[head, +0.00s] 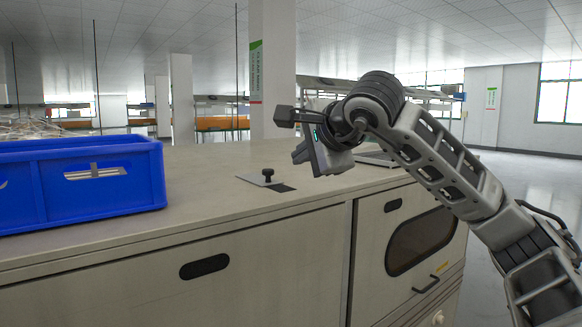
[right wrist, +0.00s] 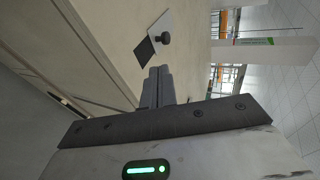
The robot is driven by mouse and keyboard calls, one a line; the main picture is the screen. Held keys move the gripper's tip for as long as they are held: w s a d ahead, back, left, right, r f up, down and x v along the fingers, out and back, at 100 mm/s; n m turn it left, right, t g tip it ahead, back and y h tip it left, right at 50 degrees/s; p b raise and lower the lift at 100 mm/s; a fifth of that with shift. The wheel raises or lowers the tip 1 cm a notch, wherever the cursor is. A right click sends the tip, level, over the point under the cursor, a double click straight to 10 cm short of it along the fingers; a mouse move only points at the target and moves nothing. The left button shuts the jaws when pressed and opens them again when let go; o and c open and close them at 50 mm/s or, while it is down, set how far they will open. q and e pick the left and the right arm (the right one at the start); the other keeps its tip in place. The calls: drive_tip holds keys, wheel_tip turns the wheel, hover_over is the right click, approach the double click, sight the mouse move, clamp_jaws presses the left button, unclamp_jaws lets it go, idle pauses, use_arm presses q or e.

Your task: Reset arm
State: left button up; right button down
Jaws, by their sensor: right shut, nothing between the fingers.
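My right arm comes in from the right in the head view, and its gripper (head: 284,117) is raised above the bench top, pointing left. In the right wrist view the two fingers of this gripper (right wrist: 157,85) are together, with nothing between them. A black knob (head: 267,173) stands on a light plate (head: 256,179) on the bench top, below and left of the gripper. The knob also shows in the right wrist view (right wrist: 163,38), apart from the fingertips. My left gripper is not in view.
A blue crate (head: 100,190) stands on the left of the bench top (head: 215,200). A dark flat patch (head: 283,188) lies beside the plate. The cabinet front has a dark window (head: 420,242) and a handle (head: 426,285). The bench top between crate and plate is clear.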

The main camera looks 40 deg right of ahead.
drive_tip(key=shift+v, duration=0.85)
